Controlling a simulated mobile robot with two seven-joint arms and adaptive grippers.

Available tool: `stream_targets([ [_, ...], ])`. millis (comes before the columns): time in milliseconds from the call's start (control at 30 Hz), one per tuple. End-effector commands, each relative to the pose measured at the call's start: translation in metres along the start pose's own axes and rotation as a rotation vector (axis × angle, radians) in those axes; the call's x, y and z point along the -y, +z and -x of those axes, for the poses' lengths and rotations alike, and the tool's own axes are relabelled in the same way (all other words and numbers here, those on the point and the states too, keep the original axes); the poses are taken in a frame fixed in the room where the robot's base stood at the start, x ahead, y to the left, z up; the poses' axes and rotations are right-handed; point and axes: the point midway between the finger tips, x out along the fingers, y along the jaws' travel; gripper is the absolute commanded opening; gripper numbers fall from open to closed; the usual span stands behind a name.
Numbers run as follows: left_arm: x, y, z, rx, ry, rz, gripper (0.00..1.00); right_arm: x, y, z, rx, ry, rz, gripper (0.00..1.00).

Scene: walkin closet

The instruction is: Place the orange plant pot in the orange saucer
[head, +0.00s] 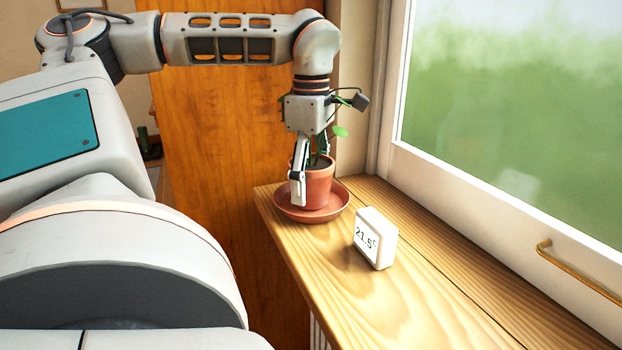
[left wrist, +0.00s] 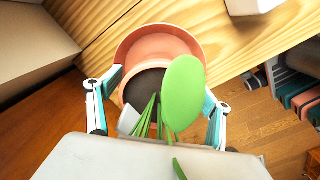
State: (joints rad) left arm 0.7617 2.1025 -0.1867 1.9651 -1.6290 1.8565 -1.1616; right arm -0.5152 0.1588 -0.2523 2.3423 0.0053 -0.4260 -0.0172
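The orange plant pot (head: 319,186) holds a green plant and stands upright inside the rim of the orange saucer (head: 339,211), at the far end of the wooden sill. I cannot tell how firmly it rests there. In the left wrist view the pot (left wrist: 128,92) shows its dark soil, partly hidden by a large leaf, and the saucer (left wrist: 150,38) curves out beyond it. My left gripper (head: 303,188) points down at the pot. In the left wrist view its fingers (left wrist: 165,92) are spread on either side of the pot, with a gap seeming to show at the right finger. My right gripper is out of view.
The window frame (head: 480,200) with a brass handle (head: 575,270) bounds the sill on the right. An orange-brown wooden panel (head: 225,130) stands behind.

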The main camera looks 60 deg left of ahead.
Motion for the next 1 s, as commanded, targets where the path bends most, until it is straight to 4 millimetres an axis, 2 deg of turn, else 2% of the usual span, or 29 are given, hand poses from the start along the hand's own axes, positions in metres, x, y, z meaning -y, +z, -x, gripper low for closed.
stream_targets([
  [267, 0.000, 0.000, 0.001, -0.001, -0.001, 0.001, 0.79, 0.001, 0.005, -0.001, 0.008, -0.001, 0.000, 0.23],
  [367, 0.000, -0.001, 0.011, -0.001, 0.001, 0.003, 0.79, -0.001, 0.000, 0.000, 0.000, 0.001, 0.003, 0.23],
  [567, 0.000, -0.002, 0.051, 0.001, 0.007, 0.004, 0.79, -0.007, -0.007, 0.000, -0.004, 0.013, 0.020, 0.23],
  [800, 0.000, -0.001, 0.098, 0.001, 0.006, 0.003, 0.79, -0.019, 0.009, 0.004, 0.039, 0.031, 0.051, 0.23],
  [1000, 0.000, -0.001, 0.119, 0.000, 0.002, 0.001, 0.79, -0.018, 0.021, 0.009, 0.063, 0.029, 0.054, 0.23],
])
